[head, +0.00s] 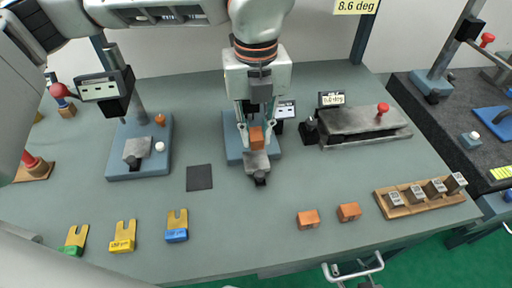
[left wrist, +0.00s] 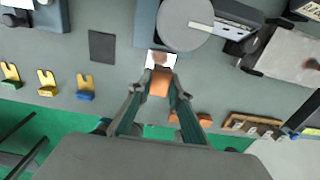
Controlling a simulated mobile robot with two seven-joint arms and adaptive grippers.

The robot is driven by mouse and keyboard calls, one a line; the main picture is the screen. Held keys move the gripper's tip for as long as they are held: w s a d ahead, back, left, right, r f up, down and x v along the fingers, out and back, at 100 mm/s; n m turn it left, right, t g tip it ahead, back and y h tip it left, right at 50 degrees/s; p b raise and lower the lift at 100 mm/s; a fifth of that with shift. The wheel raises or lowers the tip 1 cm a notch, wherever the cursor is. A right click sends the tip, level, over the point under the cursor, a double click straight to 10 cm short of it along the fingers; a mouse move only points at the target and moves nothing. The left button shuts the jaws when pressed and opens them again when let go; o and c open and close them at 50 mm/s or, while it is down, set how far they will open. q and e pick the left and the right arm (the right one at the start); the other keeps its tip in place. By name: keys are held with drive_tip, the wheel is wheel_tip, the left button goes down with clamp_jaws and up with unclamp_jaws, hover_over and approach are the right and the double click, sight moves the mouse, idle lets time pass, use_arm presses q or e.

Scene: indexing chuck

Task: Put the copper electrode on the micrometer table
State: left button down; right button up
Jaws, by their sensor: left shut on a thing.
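The copper electrode (head: 257,136), an orange-brown block, is held between the fingertips of my left gripper (head: 256,128). It also shows in the left wrist view (left wrist: 160,82) between the two teal fingers (left wrist: 159,92). Directly below it is a small grey table (head: 257,162) on the central blue base, which appears to be the micrometer table. In the left wrist view this table (left wrist: 153,58) shows as a bright plate just beyond the block. I cannot tell whether the block touches it. The gripper hides most of the central stand. My right gripper is not in view.
A gauge stand (head: 158,168) on a blue base stands left. A dark square pad (head: 199,178) lies between the stands. Two other copper blocks (head: 308,219) (head: 348,211) and a wooden rack (head: 393,210) of grey blocks lie front right. A grey bar fixture (head: 362,127) is at right.

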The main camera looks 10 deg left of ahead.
sight(256, 160)
use_arm(q)
drive_tip(key=shift+f, duration=2.65)
drive_tip(key=shift+f, duration=0.2)
drive_tip(key=c, duration=1.8)
unclamp_jaws()
drive_tip(key=shift+c, duration=0.2)
wheel_tip(256, 160, up, 12)
drive_tip(key=shift+r, duration=0.2)
drive_tip(key=shift+s, duration=0.15)
